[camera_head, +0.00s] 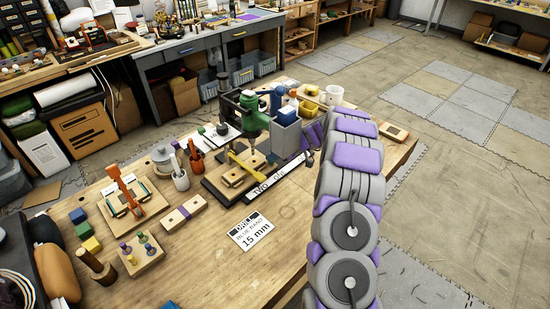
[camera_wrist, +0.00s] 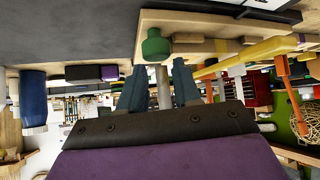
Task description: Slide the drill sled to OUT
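In the head view, a drill press (camera_head: 254,118) with a green body stands on a dark base at the middle of the bench. A small wooden block sits on a wooden board, seemingly the drill sled (camera_head: 236,179), under a yellow bar (camera_head: 243,167). A lettered black-and-white strip (camera_head: 279,178) lies along its right side; I cannot read OUT clearly. In the wrist view my gripper (camera_wrist: 159,66) has its two blue-grey fingers apart. A pale post (camera_wrist: 163,88) shows between them, below a green knob (camera_wrist: 154,46); contact is unclear. My arm partly hides the gripper in the head view.
A grey open box (camera_head: 286,138) and a white mug (camera_head: 334,94) stand near my arm. A wooden block with a purple band (camera_head: 184,213) lies left.

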